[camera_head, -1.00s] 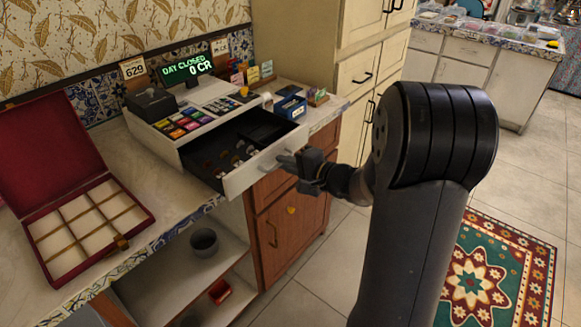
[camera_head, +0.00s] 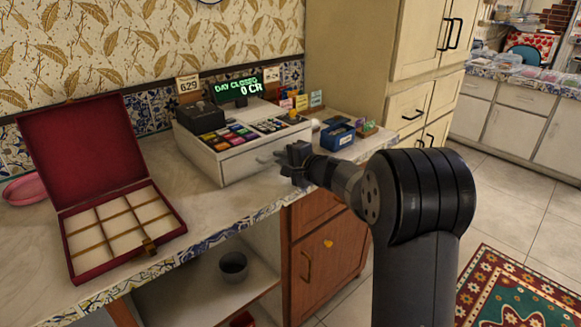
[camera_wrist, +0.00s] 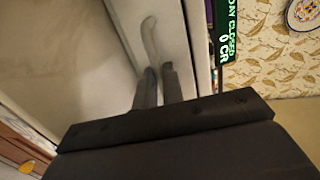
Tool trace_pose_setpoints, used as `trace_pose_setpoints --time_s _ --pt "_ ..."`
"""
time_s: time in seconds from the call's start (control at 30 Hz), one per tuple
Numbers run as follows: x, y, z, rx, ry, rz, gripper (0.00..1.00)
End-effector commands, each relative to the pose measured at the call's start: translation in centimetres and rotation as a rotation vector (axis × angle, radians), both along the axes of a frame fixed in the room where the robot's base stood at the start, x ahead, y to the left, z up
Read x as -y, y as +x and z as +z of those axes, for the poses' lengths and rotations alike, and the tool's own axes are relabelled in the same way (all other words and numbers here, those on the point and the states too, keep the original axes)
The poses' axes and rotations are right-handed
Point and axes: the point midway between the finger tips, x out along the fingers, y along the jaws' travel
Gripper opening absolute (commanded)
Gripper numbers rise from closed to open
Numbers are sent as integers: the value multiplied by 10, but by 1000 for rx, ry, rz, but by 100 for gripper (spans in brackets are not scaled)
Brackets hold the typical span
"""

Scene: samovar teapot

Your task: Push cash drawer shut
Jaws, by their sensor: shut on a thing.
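The white cash register (camera_head: 208,160) stands on the counter, its green display reading "DAY CLOSED 0 CR". Its cash drawer (camera_head: 242,168) looks flush with the body, and no open tray shows in the head view. My gripper (camera_head: 286,157) is at the right part of the drawer front. In the wrist view my gripper (camera_wrist: 158,84) has its fingers close together at the pale drawer handle (camera_wrist: 150,38), shut on it. The handle's end between the fingers is hidden. The drawer front (camera_wrist: 176,30) runs alongside.
An open red box (camera_head: 150,244) with empty compartments sits left on the counter (camera_head: 205,212). A blue container (camera_head: 337,137) and small packets stand right of the register. A grey cup (camera_head: 233,264) is on the shelf below. Bare counter lies before the register.

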Motion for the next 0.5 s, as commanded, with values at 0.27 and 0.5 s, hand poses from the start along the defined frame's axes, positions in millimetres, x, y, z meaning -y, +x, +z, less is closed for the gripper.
trace_pose_setpoints --time_s 0.27,0.5 --pt "-3 4 2 4 2 0 0" --pt "-3 4 3 5 2 0 14"
